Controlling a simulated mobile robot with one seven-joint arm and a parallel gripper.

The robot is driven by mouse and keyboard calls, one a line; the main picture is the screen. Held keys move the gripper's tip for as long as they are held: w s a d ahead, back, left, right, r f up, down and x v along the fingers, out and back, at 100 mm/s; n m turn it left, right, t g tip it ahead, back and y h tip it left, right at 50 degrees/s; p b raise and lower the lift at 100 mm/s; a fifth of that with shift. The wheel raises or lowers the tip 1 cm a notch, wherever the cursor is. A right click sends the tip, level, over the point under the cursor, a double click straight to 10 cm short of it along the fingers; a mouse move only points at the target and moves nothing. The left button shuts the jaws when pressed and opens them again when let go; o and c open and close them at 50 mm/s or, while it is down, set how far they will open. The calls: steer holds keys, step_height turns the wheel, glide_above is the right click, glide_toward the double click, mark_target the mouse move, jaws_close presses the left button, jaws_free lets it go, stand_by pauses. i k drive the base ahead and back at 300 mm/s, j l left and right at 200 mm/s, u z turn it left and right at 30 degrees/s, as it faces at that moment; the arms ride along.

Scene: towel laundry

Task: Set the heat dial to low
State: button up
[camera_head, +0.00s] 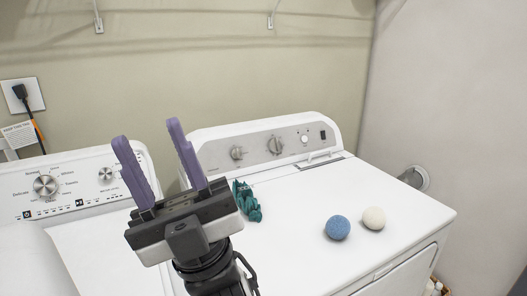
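My gripper (146,131) has two purple fingers standing apart and pointing up. It is open, with nothing between the fingers. It is in front of the gap between the two machines' control panels, apart from the dials. The right machine's grey panel has a smaller dial (237,153) on its left and a larger dial (275,145) near its middle. Their markings are too small to read, so I cannot tell which is the heat dial or its setting.
A white washer (20,245) with its own dials (45,184) stands left. On the right machine's top (290,215) lie a teal cloth (247,202), a blue ball (338,227) and a cream ball (373,218). A wall (465,120) closes the right side.

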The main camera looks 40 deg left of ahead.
mark_target(236, 154)
steer(key=i+l, duration=0.45)
steer(key=i, duration=0.15)
steer(key=i+l, duration=0.95)
steer(key=i, duration=0.25)
steer(key=i+l+u, duration=0.25)
steer(key=i+l, duration=0.5)
steer(key=u, duration=2.45)
steer(key=i+u, duration=0.15)
steer(key=i, duration=0.35)
